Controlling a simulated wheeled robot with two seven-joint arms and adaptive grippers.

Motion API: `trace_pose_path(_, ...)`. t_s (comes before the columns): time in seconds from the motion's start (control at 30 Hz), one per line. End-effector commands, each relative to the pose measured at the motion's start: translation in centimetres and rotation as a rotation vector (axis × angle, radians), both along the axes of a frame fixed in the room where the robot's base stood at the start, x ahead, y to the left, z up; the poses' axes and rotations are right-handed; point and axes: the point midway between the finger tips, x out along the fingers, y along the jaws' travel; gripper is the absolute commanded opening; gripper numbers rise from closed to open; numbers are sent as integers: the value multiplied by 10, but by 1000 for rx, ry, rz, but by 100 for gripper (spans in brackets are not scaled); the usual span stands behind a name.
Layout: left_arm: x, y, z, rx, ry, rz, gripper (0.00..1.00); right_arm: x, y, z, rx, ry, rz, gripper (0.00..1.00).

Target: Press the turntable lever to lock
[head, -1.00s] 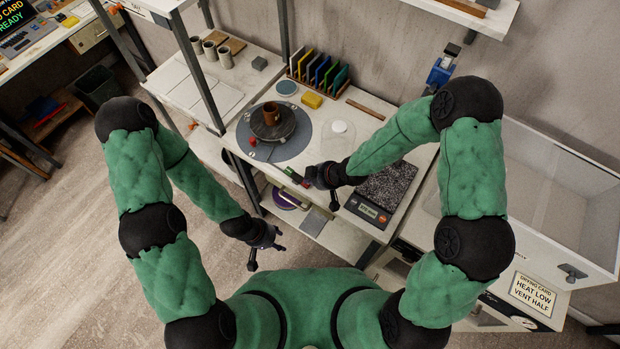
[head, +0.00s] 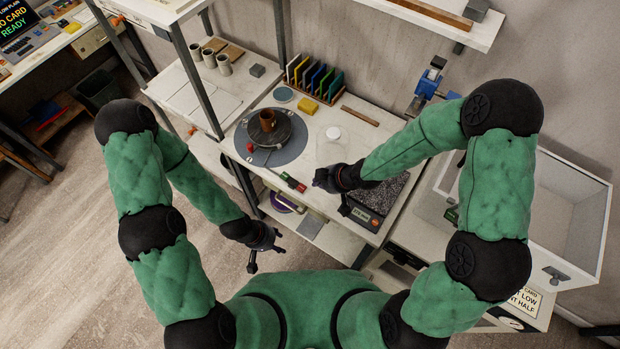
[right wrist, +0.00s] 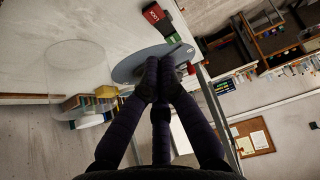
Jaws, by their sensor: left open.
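A red and green piece (head: 291,182) lies at the table's front edge. My right gripper (head: 328,184) is over the front edge, right of that piece and apart from the turntable. In the right wrist view its fingertips (right wrist: 161,66) are together, partly hiding the disc. My left gripper (head: 264,249) is open and empty, low in front of the table.
A black speckled scale (head: 375,202) stands right of my right gripper. A clear jar (head: 333,134) is behind it. A yellow block (head: 307,106) and a rack of coloured cards (head: 318,82) are at the back. A shelf post (head: 197,72) rises left of the turntable.

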Motion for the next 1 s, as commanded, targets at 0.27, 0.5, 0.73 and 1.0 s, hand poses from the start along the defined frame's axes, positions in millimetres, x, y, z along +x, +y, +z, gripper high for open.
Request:
trace_pose_path(0.27, 0, 0, 10, 0, 0, 0, 47, -18, -26, 23, -1, -1, -2, 0)
trace_pose_path(0.5, 0, 0, 11, 0, 0, 0, 47, -22, -30, 26, 0, 0, -1, 0)
trace_pose_path(0.73, 0, 0, 11, 0, 0, 0, 47, -22, -29, 25, 0, 0, 0, 0)
trace_pose_path(1.0, 0, 0, 11, 0, 0, 0, 47, -21, -29, 25, 0, 0, 0, 0)
